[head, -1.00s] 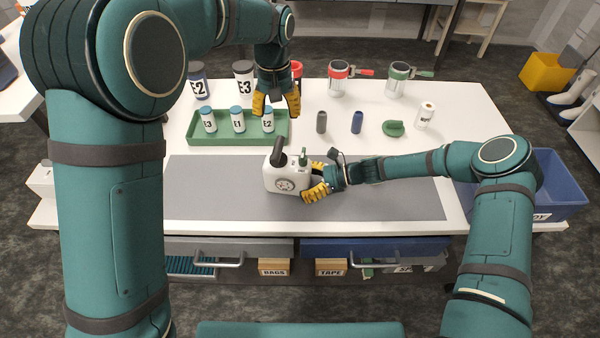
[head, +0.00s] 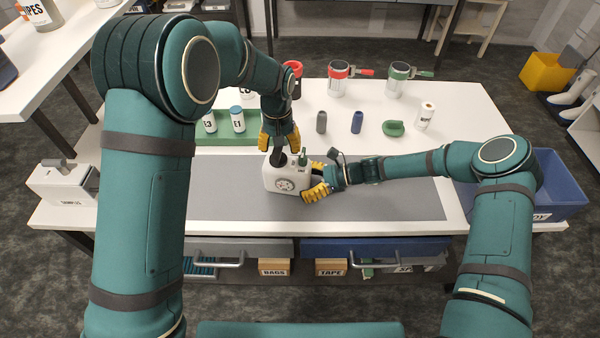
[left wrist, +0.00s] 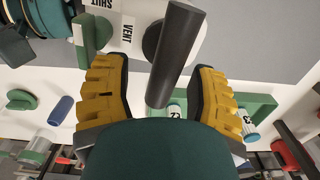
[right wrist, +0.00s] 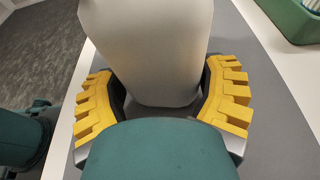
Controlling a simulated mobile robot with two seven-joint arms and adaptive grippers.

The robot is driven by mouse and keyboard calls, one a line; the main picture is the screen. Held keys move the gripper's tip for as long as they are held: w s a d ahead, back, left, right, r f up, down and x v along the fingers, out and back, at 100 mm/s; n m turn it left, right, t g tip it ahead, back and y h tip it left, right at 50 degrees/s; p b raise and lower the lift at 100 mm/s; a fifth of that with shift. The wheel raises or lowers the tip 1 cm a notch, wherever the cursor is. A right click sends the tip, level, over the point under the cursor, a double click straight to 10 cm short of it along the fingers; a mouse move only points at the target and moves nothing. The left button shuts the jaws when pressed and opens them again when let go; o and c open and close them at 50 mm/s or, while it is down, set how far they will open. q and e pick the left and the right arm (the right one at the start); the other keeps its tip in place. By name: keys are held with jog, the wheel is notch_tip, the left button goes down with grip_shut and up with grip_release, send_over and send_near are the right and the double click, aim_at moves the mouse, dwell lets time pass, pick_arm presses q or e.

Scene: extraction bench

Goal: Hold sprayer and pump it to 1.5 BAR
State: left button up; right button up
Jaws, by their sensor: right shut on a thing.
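The white sprayer (head: 284,178) stands upright on the grey mat, with a round gauge (head: 285,186) on its front, too small to read. Its dark pump handle (head: 277,157) rises from the top beside a green lever (head: 305,161). My right gripper (head: 316,182) is shut on the sprayer body from the right; the right wrist view shows the body (right wrist: 155,50) between its fingers. My left gripper (head: 279,143) is above the sprayer, pointing down. In the left wrist view the black handle (left wrist: 174,55) lies between its open fingers, with gaps at both sides.
A green tray (head: 240,138) with labelled bottles stands behind, partly hidden by my left arm. The mat (head: 390,198) is mostly clear.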

pick_arm(q)
grip_shut()
jog(key=shift+r, duration=2.75)
jog(key=shift+f, duration=3.25)
